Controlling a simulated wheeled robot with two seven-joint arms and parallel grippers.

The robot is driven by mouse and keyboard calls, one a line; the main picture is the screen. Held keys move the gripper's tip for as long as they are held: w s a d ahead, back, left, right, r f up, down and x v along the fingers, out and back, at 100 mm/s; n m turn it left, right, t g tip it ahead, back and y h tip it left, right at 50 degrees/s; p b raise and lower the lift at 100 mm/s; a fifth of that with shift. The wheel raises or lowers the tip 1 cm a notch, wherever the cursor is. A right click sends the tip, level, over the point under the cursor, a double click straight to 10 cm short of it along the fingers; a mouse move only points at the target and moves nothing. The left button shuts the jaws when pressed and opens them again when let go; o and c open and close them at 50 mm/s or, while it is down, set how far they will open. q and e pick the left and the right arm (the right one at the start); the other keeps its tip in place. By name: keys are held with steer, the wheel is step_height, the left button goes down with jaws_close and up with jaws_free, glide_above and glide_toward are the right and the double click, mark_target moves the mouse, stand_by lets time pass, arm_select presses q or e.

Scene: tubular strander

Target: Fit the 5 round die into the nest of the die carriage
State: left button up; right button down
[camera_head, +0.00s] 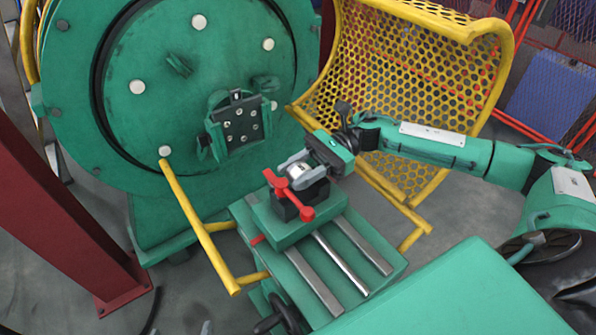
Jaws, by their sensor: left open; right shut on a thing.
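The die carriage (285,228) is a green block on steel rails, with a dark nest block (311,197) on top. A red clamp handle (291,196) stands at the front of the nest. My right gripper (298,170) reaches in from the right and is shut on a small silvery round die (296,171). The die is at the top of the nest, behind the red handle. The handle and fingers partly hide it, so I cannot tell whether it is seated.
The large green disc (130,55) with pale round studs stands behind the carriage. A yellow perforated guard (400,70) is raised behind my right arm. Yellow bars (200,230) flank the rails. A dark red post (60,210) stands at left.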

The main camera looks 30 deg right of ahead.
arm_select(q)
steer(key=shift+f+b, duration=1.3)
steer(key=shift+f, duration=0.05)
stand_by(1.3)
steer(key=shift+f+b, duration=0.25)
steer(key=shift+b, duration=0.05)
steer(key=shift+f+b, duration=1)
stand_by(1.5)
steer(key=shift+f, duration=0.25)
steer(key=shift+f+b, duration=0.25)
steer(key=shift+b, duration=0.25)
steer(key=shift+f, duration=0.2)
steer(key=shift+f+b, duration=0.15)
steer(key=shift+b, duration=0.2)
stand_by(0.4)
steer(key=shift+f+b, duration=0.3)
stand_by(0.5)
